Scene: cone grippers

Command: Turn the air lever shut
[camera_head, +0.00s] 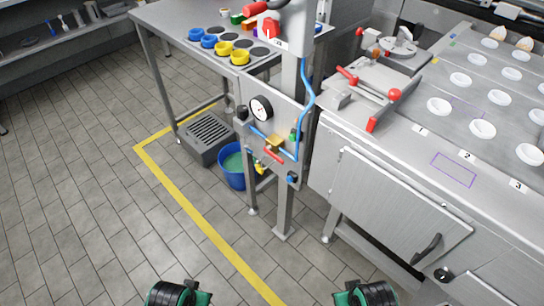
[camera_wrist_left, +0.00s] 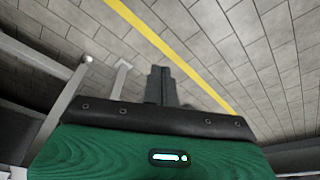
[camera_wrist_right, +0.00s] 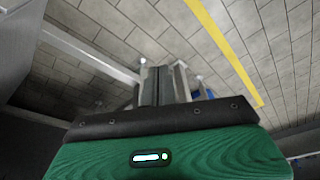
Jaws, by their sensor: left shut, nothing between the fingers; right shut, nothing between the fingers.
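A grey steel panel (camera_head: 287,118) on a post stands in the middle of the head view. It carries a round pressure gauge (camera_head: 260,108), blue air lines and a brass-coloured valve body (camera_head: 274,141). A red lever (camera_head: 274,156), which looks like the air lever, slants down to the right just below the brass body. My left gripper (camera_wrist_left: 160,72) and my right gripper (camera_wrist_right: 163,70) are shut and empty in their wrist views, with floor beyond them. In the head view both my wrists are at the bottom edge, well short of the panel.
A blue bucket (camera_head: 233,178) and a grey grated box (camera_head: 207,135) stand on the floor by the post. A table (camera_head: 165,22) with coloured rings is behind. A steel machine (camera_head: 395,200) with red-knobbed handles fills the right. The tiled floor at left is clear, crossed by yellow tape (camera_head: 192,212).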

